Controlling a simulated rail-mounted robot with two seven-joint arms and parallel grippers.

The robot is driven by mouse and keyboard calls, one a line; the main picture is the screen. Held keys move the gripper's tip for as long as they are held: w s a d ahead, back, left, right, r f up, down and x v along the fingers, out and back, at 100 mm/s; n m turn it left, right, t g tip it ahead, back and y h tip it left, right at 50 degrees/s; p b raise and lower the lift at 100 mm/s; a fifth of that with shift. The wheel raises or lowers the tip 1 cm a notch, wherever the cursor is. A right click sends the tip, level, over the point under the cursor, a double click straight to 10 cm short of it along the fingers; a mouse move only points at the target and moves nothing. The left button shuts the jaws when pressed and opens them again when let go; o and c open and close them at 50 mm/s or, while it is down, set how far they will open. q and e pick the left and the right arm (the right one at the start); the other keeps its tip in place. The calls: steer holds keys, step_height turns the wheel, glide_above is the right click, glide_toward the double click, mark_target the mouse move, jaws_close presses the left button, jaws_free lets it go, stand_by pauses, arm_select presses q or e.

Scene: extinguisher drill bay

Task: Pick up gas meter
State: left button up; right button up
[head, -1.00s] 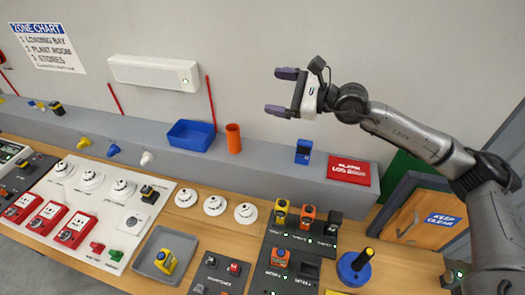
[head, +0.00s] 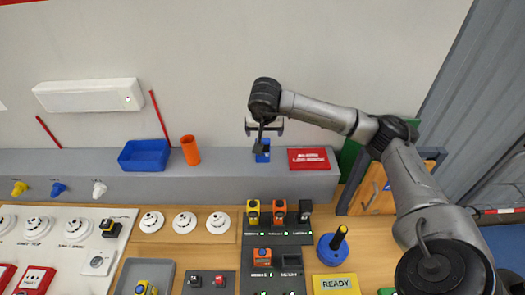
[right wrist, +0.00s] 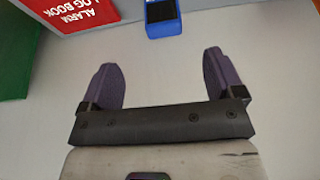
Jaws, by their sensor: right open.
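A small blue handheld device with a dark face (head: 262,156), which looks like a meter, stands on the grey ledge beside the red log book. It also shows in the right wrist view (right wrist: 163,20), at the top edge and partly cut off. My right gripper (head: 265,131) is just above and in front of it in the head view, partly covering it. In the right wrist view my right gripper (right wrist: 162,70) is open and empty, purple fingers apart, with the blue device beyond the gap. Similar yellow (head: 253,212), orange (head: 279,211) and black (head: 305,210) devices stand in the dock. My left gripper is out of view.
The red log book (head: 308,159) lies right of the blue device. A blue bin (head: 144,155) and orange cup (head: 190,150) stand further left on the ledge (head: 225,178). The bench below holds white detectors, a grey tray and a READY sign (head: 336,284).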

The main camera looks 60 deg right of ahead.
mark_target(263, 142)
steer(key=x, duration=0.6)
steer(key=p+x, duration=0.1)
steer(key=x, duration=0.4)
steer(key=shift+w+d+f+p, duration=0.1)
steer(key=shift+w+f+p, duration=0.2)
steer(key=shift+w+f, duration=0.05)
steer(key=shift+d+f, duration=0.2)
steer(key=shift+f, duration=0.25)
steer(key=c, duration=1.1)
